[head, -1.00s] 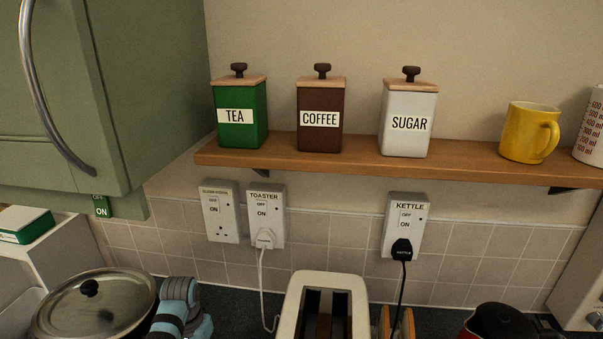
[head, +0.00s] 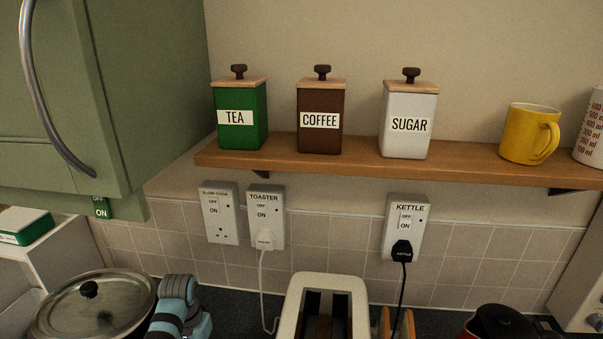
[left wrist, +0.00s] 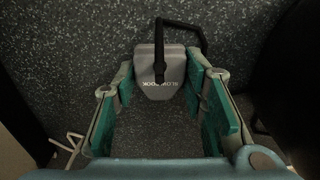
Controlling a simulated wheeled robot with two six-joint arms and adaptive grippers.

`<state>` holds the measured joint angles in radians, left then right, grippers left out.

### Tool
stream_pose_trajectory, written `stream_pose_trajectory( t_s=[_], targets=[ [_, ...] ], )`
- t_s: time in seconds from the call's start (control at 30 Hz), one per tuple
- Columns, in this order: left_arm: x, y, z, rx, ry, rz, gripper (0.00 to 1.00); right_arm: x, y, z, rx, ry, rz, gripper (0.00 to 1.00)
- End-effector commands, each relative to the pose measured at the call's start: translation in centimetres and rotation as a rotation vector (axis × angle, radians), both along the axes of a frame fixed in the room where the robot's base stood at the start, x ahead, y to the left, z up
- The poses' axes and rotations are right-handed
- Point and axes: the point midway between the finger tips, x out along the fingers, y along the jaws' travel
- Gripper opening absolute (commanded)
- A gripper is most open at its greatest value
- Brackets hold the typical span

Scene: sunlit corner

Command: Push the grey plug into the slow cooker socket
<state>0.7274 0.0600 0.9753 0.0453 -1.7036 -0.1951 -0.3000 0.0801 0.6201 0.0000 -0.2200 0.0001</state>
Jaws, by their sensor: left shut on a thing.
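The slow cooker socket (head: 220,212) is the leftmost white wall plate, with its holes bare and nothing plugged in. The grey plug (left wrist: 160,82), marked with slow cooker lettering and trailing a black cord, shows in the left wrist view above the dark speckled worktop. My left gripper (left wrist: 157,78) has its teal-padded fingers on either side of the plug and is shut on it. In the head view only part of my blue left arm shows at the bottom, below and left of the socket; the gripper and plug are hidden there. My right gripper is not in view.
The toaster socket (head: 266,217) with a white plug stands close to the right. The kettle socket (head: 407,226) holds a black plug. A lidded pan (head: 95,306) is at lower left, a toaster (head: 291,308) at lower middle. A wooden shelf (head: 360,157) overhangs the sockets.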

Motion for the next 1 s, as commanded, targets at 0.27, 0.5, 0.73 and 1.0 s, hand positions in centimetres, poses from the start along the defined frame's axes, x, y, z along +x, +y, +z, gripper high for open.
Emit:
stream_pose_trajectory(
  t_s=[0.27,0.5,0.73,1.0],
  targets=[
    [0.0,0.0,1.1,0.000,-0.001,0.000,0.00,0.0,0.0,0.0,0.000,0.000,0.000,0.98],
    [0.0,0.0,2.1,0.000,-0.001,0.000,0.00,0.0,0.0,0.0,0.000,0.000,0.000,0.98],
    [0.0,0.0,3.0,0.000,-0.001,0.000,0.00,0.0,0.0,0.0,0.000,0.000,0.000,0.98],
    [0.0,0.0,4.1,0.000,0.000,0.000,0.00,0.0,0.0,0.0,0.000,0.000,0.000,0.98]
  ],
)
